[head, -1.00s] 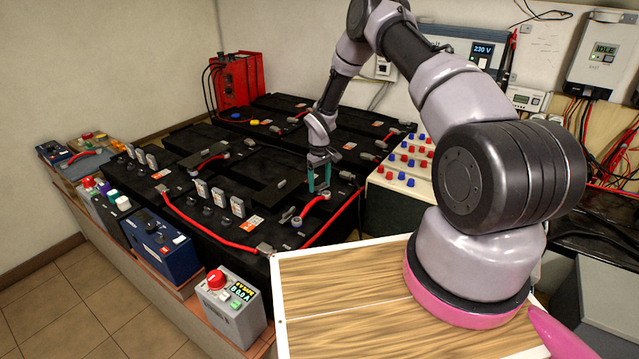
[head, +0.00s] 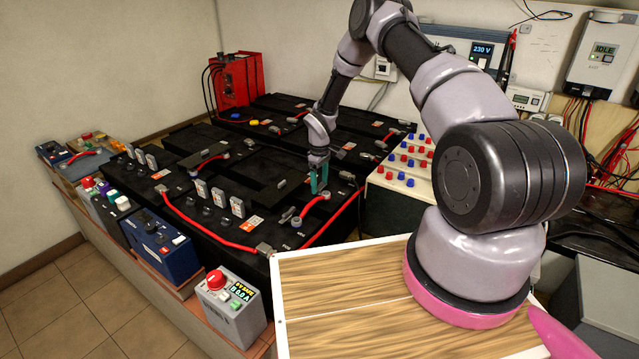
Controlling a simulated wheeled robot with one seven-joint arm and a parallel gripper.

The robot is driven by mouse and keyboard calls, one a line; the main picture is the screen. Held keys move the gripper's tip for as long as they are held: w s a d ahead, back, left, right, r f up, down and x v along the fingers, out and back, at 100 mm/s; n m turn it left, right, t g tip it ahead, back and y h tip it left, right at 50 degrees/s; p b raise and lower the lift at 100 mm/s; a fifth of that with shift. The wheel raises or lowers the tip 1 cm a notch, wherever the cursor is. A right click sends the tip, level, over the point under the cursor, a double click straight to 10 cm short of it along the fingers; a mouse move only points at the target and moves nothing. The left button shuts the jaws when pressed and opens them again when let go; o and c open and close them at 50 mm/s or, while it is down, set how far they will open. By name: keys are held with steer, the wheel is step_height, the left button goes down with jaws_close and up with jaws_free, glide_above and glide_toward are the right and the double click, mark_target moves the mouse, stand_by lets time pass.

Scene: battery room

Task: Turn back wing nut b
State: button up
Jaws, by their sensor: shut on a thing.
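My gripper (head: 319,181) shows in the head view with teal fingers pointing down over the near right part of the black battery bank (head: 262,185). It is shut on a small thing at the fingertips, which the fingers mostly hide. I cannot tell from this view that it is wing nut b. A red cable (head: 314,204) with a lug ends right under the fingers. A small grey terminal piece (head: 290,214) stands just left of the fingers, apart from them.
A grey box with a red knob (head: 229,305) stands at the front left. A blue box (head: 158,245) is behind it. A white panel with red and blue knobs (head: 405,170) stands right of the gripper. Red cables (head: 205,236) cross the batteries. A wooden board (head: 345,305) lies in front.

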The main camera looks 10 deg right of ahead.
steer(key=o, duration=1.3)
step_height(320, 180, up, 11)
steer(key=shift+f, duration=0.1)
step_height(320, 180, up, 19)
steer(key=m+t, duration=0.2)
steer(key=m, duration=0.1)
glide_above(320, 185)
steer(key=s+d, duration=0.2)
steer(key=s, duration=0.2)
steer(key=s+d+r+m+t, duration=0.1)
steer(key=s+r+m, duration=0.1)
steer(key=s+r, duration=0.35)
steer(key=s+d+r+m, duration=0.1)
steer(key=s+d+r, duration=0.15)
steer(key=r, duration=0.65)
steer(key=s+r+m+t+y, duration=0.1)
steer(key=s+r, duration=0.4)
steer(key=s, duration=0.7)
steer(key=s+r+m+t+y, duration=0.1)
steer(key=s+r+m+t, duration=0.2)
steer(key=s, duration=1)
step_height(320, 185, up, 2)
steer(key=m, duration=0.3)
steer(key=shift+s+r, duration=0.25)
steer(key=shift+s, duration=0.05)
